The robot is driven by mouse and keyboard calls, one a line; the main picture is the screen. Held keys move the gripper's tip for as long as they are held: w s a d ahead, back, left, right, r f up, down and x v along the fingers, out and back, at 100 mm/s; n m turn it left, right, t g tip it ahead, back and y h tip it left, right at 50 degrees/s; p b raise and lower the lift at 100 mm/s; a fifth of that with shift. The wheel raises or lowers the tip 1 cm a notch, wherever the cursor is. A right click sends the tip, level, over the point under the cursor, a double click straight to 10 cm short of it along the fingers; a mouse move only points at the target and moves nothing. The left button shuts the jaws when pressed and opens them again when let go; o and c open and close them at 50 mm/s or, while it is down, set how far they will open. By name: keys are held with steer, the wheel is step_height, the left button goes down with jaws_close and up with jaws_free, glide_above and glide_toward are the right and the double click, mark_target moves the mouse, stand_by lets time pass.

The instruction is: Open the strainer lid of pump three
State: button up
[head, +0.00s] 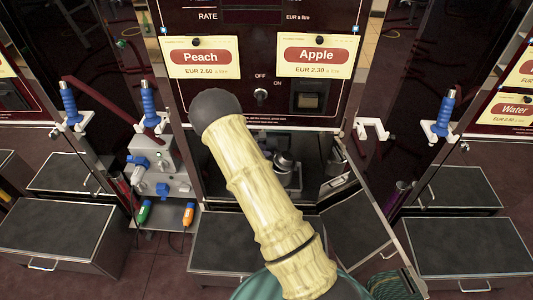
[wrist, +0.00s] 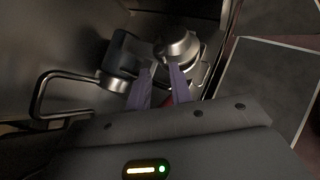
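A round silver metal lid, apparently the strainer lid (head: 284,161), sits in the open lower compartment of the pump labelled Peach and Apple. It also shows in the wrist view (wrist: 178,47), on a metal body and looking closed. My gripper (wrist: 160,68) has two purple fingers that stand apart with nothing seen between them. The right fingertip overlaps the near edge of the lid in the wrist view; I cannot tell whether it touches. In the head view my pale arm covers the gripper and part of the compartment. No pump number is readable.
An open compartment door (head: 372,215) stands to the right. A bent metal bar handle (wrist: 62,92) lies left of the fingers. A grey unit with blue valves (head: 165,170) stands left of the pump. Dark step boxes (head: 468,246) line the floor.

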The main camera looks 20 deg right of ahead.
steer(key=s+a+f+y+b, duration=0.1)
steer(key=a+f, duration=0.2)
steer(key=f, duration=0.2)
steer(key=s+a+f+y+b, duration=0.2)
steer(key=f, duration=0.3)
steer(key=s+a+f+g+y+b, duration=0.1)
steer(key=s+a+f+y, duration=0.1)
steer(key=f, duration=0.3)
steer(key=shift+s+a+n+b, duration=0.15)
steer(key=shift+a+n+b, duration=0.2)
steer(key=shift+a, duration=0.45)
jaws_close()
steer(key=a+f+t+y+b, duration=0.3)
steer(key=a+f+y+b, duration=0.25)
steer(key=a+f, duration=0.3)
steer(key=d+f+t+h+b, duration=0.1)
steer(key=d+t+h+b, duration=0.4)
steer(key=d+t+b, duration=0.15)
steer(key=s+d+r+n+t+h+b, duration=0.3)
steer(key=s+d+r+t+h+b, duration=0.1)
steer(key=s+d+r+t+h, duration=0.1)
step_height(320, 180, up, 2)
steer(key=shift+s+d+r+h, duration=0.25)
steer(key=shift+s+d+h, duration=0.55)
steer(key=shift+h, duration=0.45)
